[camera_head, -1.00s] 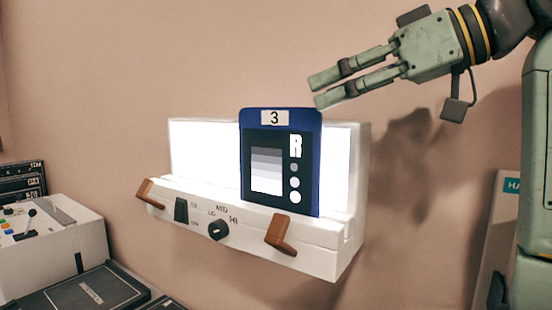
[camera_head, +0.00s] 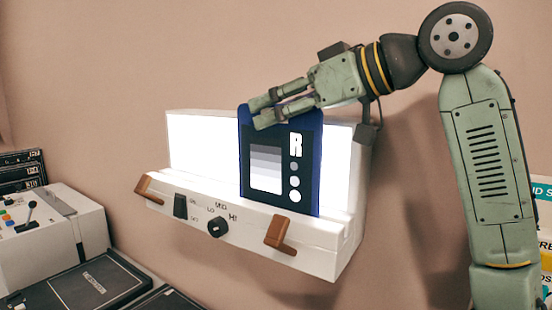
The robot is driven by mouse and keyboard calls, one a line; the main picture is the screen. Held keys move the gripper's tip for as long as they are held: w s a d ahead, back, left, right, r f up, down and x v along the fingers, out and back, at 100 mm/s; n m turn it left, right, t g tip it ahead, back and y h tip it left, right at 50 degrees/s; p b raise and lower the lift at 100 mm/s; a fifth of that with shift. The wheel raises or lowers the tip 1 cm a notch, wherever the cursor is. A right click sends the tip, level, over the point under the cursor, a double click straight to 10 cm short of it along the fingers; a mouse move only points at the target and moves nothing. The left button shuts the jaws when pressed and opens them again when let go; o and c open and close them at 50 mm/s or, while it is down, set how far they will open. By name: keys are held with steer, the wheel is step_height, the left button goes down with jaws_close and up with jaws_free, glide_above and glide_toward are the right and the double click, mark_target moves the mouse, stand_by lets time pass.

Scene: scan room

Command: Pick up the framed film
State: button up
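The framed film (camera_head: 282,205) has a dark blue frame with a white R, grey steps and white dots. It stands upright on the ledge of a lit white viewing box (camera_head: 180,145) on the wall. My gripper (camera_head: 256,112) comes in from the right at the film's top edge, with its fingers over the upper part of the frame. The fingers hide the number label at the top. A gap shows between the two fingers, one lying lower and nearer in the picture. I cannot tell whether they touch the frame.
The box front carries a black switch (camera_head: 180,207), a black knob (camera_head: 216,227) and two brown brackets, one at the right (camera_head: 280,235). A white console (camera_head: 55,235) and dark panels (camera_head: 85,285) fill the lower left. The wall above the box is clear.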

steer(key=shift+w+a+f, duration=0.1)
jaws_close()
stand_by(0.3)
stand_by(0.5)
